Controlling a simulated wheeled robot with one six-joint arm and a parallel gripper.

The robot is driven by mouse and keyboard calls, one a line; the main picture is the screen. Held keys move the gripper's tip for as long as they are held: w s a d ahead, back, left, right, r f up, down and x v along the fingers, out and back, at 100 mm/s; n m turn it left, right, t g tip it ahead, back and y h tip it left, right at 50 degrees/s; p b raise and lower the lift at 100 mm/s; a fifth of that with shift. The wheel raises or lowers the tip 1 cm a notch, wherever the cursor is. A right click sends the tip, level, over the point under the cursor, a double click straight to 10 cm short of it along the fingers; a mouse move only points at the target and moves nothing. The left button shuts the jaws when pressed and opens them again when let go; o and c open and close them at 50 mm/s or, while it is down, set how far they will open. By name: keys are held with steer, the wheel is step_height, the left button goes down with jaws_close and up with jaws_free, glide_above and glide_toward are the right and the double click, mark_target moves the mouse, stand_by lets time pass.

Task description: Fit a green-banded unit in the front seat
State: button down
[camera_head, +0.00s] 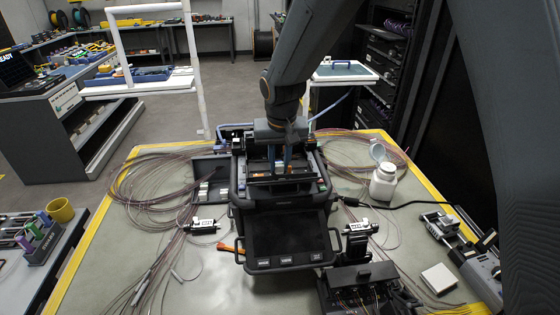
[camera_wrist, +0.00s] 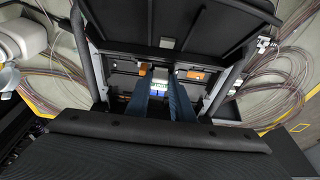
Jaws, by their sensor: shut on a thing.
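My gripper (camera_head: 280,160) is down inside the top of the black fusion splicer (camera_head: 284,202), in the middle of the table. In the wrist view its two blue fingers (camera_wrist: 164,98) point into the splicer's open bay. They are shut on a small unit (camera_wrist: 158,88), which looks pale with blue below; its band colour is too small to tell. Orange parts (camera_wrist: 197,75) lie in the bay on both sides of the fingers. The fingers and splicer walls hide the seat, so I cannot tell whether the unit touches it. A holder (camera_head: 41,248) with purple, green and blue-topped units stands at left.
The splicer's screen (camera_head: 285,237) faces front. Loose fibre coils (camera_head: 150,195) lie left and right of the splicer. A white bottle (camera_head: 383,182) stands at right, and a black device (camera_head: 362,288) at front right. A yellow cup (camera_head: 61,210) is on the left bench.

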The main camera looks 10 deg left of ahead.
steer(key=shift+s+d+f, duration=0.1)
steer(key=shift+s+f, duration=0.15)
steer(key=shift+s, duration=0.05)
steer(key=c, duration=1.5)
jaws_free()
steer(key=shift+o, duration=0.2)
steer(key=shift+r, duration=0.3)
steer(key=b+v, duration=0.1)
steer(key=v, duration=0.6)
steer(key=shift+r+b, duration=0.3)
steer(key=shift+b, duration=0.1)
steer(key=shift+w, duration=0.15)
